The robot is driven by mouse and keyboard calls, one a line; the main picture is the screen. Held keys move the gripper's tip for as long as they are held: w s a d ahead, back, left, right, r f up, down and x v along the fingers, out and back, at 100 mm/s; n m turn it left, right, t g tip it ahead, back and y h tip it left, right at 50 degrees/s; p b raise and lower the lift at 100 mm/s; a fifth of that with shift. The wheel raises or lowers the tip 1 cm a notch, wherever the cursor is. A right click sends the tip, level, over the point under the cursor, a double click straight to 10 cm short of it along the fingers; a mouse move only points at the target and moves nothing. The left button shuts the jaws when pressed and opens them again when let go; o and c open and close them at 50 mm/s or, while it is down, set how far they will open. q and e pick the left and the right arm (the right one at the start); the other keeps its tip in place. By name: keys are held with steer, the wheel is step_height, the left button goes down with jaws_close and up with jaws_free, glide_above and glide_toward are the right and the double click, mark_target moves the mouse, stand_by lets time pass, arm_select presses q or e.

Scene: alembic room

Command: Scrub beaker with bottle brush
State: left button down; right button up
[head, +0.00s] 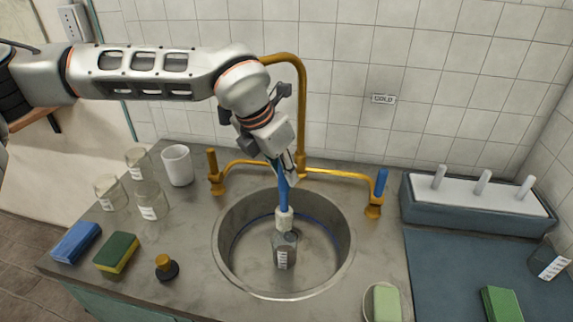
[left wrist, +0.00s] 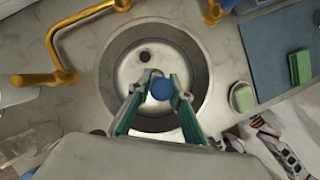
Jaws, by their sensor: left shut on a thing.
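My left gripper (head: 287,172) is above the sink, shut on the blue handle of the bottle brush (head: 283,190), which points down, nearly upright. In the left wrist view the handle's round blue end (left wrist: 162,89) shows between the fingers. The brush's pale lower part (head: 284,219) is at the mouth of a labelled glass beaker (head: 285,253) in the sink basin. How far the brush reaches inside, and whether it touches the walls, I cannot tell. My right gripper is not in view.
The round metal sink (head: 346,262) has a brass faucet (head: 302,110) behind it. Several glass vessels (head: 150,202), a white mug (head: 177,165), sponges (head: 117,254) and a black-and-brass object (head: 165,267) stand left. A soap dish (head: 382,303) and drying rack (head: 470,215) are right.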

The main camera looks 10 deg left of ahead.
mark_target(282, 212)
arm_select(q)
steer(key=shift+s+f, duration=0.15)
steer(key=shift+f, duration=0.45)
steer(key=shift+f+b, duration=1)
steer(key=shift+f, duration=0.85)
steer(key=shift+f+b, duration=1.15)
steer(key=shift+f, duration=0.4)
steer(key=shift+f+b, duration=0.85)
steer(key=shift+f, duration=0.6)
steer(key=shift+f+b, duration=0.55)
steer(key=shift+f, duration=0.75)
